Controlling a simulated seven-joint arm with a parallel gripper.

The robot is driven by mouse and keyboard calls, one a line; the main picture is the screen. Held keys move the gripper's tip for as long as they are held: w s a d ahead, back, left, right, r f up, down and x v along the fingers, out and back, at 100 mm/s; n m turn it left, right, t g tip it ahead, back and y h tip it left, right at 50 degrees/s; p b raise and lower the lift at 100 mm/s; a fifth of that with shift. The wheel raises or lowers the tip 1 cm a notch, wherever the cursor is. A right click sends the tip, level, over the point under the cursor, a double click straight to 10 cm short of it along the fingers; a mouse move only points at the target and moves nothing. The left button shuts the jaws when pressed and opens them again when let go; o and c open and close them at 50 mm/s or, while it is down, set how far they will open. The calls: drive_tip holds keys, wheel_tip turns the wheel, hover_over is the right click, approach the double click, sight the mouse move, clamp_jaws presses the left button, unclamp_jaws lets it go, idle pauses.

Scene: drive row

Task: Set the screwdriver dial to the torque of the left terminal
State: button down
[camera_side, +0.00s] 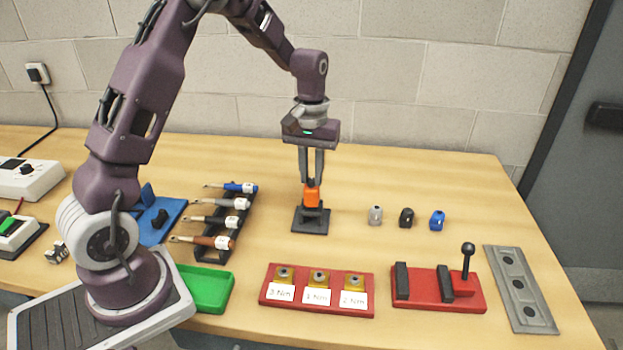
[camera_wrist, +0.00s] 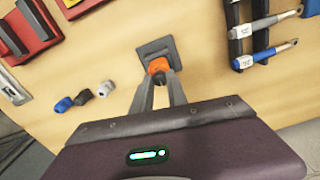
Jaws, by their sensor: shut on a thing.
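My gripper (camera_side: 312,180) points straight down and is shut on an orange piece (camera_side: 312,197) on a square dark stand (camera_side: 310,228). In the wrist view the orange piece (camera_wrist: 158,66) sits between the fingertips, above the stand (camera_wrist: 148,48). I cannot tell whether it is the screwdriver, and no dial marks are readable on it. A red terminal block (camera_side: 267,300) carries three brass terminals with white labels. The left label (camera_side: 281,294) appears to read 3 Nm, the middle one (camera_side: 317,297) 1 Nm and the right one (camera_side: 353,300) 2 Nm.
A dark rack (camera_side: 234,228) with several handled tools stands left of the stand. Grey (camera_side: 375,215), black (camera_side: 406,218) and blue (camera_side: 437,220) small pieces lie to its right. A green tray (camera_side: 208,290) and a red lever fixture (camera_side: 438,290) are in front. Table around the stand is clear.

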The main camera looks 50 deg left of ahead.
sight(312, 179)
idle(0.4)
drive_tip(key=m, duration=0.7)
drive_tip(key=c, duration=1.6)
unclamp_jaws()
drive_tip(key=shift+m, duration=0.9)
drive_tip(key=shift+c, duration=0.2)
drive_tip(key=o, duration=1)
drive_tip(key=shift+c, duration=0.2)
drive_tip(key=shift+r, duration=3.55)
